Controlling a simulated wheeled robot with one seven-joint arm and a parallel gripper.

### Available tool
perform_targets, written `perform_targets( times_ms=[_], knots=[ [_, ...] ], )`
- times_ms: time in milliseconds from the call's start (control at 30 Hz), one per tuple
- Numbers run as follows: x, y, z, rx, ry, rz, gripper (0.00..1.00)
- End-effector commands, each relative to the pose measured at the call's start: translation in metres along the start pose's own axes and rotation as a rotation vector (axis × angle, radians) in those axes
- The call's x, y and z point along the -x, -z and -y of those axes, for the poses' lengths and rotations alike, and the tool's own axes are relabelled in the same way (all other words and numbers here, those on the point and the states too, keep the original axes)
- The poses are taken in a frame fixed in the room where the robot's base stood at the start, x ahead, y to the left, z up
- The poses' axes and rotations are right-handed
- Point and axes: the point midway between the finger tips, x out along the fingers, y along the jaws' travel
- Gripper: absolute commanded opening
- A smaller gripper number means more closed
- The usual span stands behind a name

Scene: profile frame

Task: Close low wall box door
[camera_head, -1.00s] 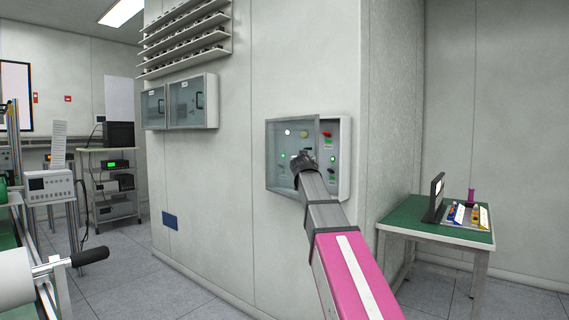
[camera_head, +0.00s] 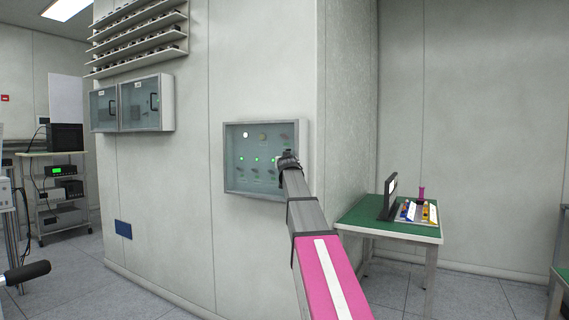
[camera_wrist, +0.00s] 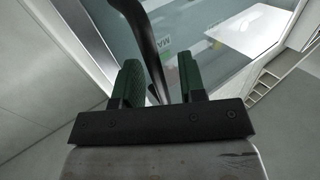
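The low wall box (camera_head: 303,135) is a pale box on the wall with a glass door (camera_head: 238,172). The door lies over the panel of lights and switches, closed or nearly closed; I cannot tell if it is flush. My gripper (camera_head: 287,158) is at the door's right part and hides some of it. In the wrist view my gripper (camera_wrist: 160,65) has its two green fingers apart, with the dark door handle (camera_wrist: 143,25) running between them. A gap shows beside the handle. The glass door (camera_wrist: 185,25) fills the view beyond.
Two closed glass-fronted boxes (camera_head: 132,103) hang higher at left, under shelves (camera_head: 138,38). A green-topped table (camera_head: 365,214) with small items stands right of the wall corner. A cart (camera_head: 59,197) stands at far left. Floor is clear between.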

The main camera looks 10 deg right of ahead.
Motion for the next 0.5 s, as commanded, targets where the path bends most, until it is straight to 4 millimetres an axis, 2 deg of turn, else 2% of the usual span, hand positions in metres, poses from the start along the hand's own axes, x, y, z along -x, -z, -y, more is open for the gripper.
perform_targets(
  times_ms=[300, 500],
  knots=[
    [0.003, 0.0, 0.0, 0.003, 0.0, -0.001, 0.37],
    [0.021, -0.001, 0.0, 0.004, 0.0, -0.002, 0.37]
  ],
)
